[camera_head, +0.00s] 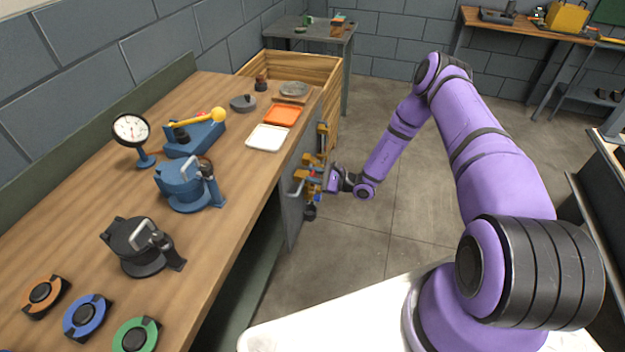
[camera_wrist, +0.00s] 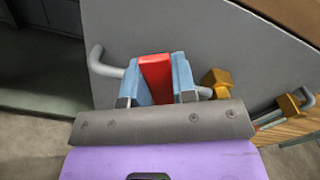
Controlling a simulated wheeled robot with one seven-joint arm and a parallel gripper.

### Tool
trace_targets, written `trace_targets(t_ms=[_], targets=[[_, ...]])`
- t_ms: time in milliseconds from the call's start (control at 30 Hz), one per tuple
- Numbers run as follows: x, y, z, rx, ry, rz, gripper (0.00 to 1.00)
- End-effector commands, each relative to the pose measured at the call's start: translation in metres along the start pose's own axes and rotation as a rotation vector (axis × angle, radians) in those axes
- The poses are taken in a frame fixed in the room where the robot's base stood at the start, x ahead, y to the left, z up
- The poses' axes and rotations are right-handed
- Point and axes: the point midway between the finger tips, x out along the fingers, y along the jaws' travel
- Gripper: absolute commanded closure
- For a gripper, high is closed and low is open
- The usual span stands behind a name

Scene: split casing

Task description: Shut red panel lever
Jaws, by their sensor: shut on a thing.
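The red lever grip (camera_wrist: 157,78) is between the two blue fingers of my gripper (camera_wrist: 158,88) in the wrist view. My gripper is shut on it. A grey bar (camera_wrist: 104,66) shows on both sides of the fingers, bent at its left end and reaching a yellow-orange block (camera_wrist: 217,81) on the right. The lever is on the grey panel (camera_wrist: 190,32) at the bench's end. In the head view my gripper (camera_head: 324,180) is at this panel (camera_head: 293,212), and the lever is small and partly hidden there.
Another yellow-orange fitting (camera_wrist: 290,104) sits to the right on the panel. The wooden bench (camera_head: 225,200) carries a gauge (camera_head: 131,128), blue and black clamped devices, and orange and white trays (camera_head: 268,137). Open floor (camera_head: 350,245) lies right of the panel.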

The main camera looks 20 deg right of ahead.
Motion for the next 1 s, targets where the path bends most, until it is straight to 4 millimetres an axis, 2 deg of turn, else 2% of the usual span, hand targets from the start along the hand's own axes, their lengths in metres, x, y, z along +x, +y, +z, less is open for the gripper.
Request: trace_targets(t_ms=[500,1000], targets=[[-0.001,-0.021,-0.005,0.402,0.002,-0.002,1.00],[-0.001,-0.027,-0.009,0.525,0.004,-0.002,1.00]])
